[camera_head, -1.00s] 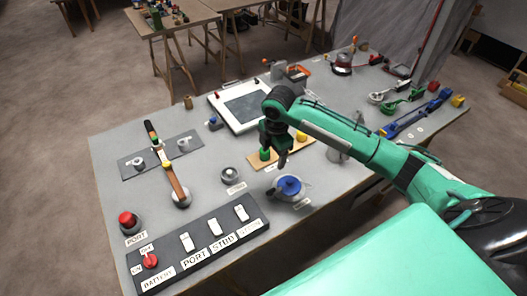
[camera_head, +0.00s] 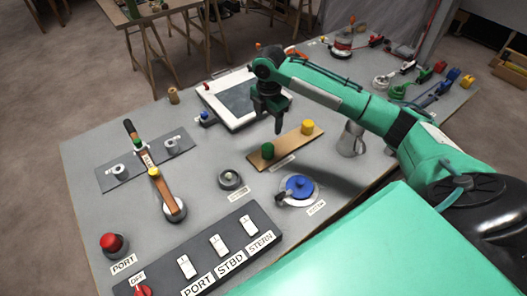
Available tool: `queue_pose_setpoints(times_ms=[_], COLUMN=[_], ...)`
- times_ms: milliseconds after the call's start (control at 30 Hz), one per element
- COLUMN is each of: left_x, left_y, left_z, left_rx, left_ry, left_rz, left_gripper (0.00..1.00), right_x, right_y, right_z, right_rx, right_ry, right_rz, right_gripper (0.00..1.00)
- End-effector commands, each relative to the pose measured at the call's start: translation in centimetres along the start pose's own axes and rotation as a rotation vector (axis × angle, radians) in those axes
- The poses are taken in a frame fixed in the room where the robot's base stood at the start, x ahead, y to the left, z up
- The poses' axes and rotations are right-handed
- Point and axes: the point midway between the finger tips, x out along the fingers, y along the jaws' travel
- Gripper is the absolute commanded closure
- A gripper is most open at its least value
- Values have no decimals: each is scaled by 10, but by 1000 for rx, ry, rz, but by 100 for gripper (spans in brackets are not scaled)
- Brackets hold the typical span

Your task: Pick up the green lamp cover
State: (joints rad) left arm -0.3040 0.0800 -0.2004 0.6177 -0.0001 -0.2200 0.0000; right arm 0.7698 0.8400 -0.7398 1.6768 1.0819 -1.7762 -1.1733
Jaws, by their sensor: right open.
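The green lamp cover (camera_head: 267,150) stands upright on the left end of a wooden strip (camera_head: 289,146) on the grey table. A yellow cover (camera_head: 307,127) stands on the same strip to its right. My right gripper (camera_head: 278,130) is open and empty, fingers pointing down. In the picture it hangs just above and right of the green cover, apart from it. My left gripper is not in view.
A blue-knobbed round valve (camera_head: 299,187) and a grey metal jug (camera_head: 351,140) stand near the strip. A switch panel (camera_head: 262,234) lies along the front edge. A white-framed screen (camera_head: 243,103) is behind.

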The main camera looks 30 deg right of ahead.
Motion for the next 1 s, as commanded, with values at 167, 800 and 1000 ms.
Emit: queue_pose_setpoints(times_ms=[167,800,1000], left_x=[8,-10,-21], left_y=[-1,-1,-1], left_z=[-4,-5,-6], left_rx=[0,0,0], left_ry=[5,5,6], left_rz=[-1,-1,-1], left_gripper=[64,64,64], right_x=[16,102,132], right_y=[0,0,0], right_z=[0,2,4], right_rx=[1,1,1], right_ry=[0,0,0], right_rz=[-2,-2,-2], right_gripper=[35,35,35])
